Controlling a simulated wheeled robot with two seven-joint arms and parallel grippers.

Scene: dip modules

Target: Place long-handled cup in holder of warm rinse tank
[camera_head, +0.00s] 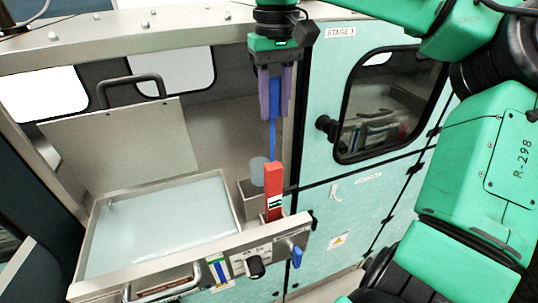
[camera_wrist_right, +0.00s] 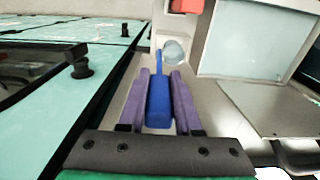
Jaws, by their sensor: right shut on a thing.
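My right gripper (camera_head: 273,115) has purple fingers and is shut on the blue handle (camera_head: 272,135) of the long-handled cup. The handle hangs down from the fingers, and the greyish cup (camera_head: 258,172) is at its lower end. In the right wrist view the handle (camera_wrist_right: 159,105) lies between the fingers, with the cup (camera_wrist_right: 174,52) beyond. The cup is close to a small metal holder (camera_head: 251,200) beside the tank; I cannot tell whether they touch. A red handle (camera_head: 273,188) stands upright by the holder. The water-filled tank (camera_head: 165,222) is at left. My left gripper is not in view.
The tank's metal lid (camera_head: 115,145) stands open behind the water. A front panel carries a black knob (camera_head: 255,267) and a blue lever (camera_head: 296,256). A green cabinet with a windowed door (camera_head: 385,105) stands at right, close to my right gripper.

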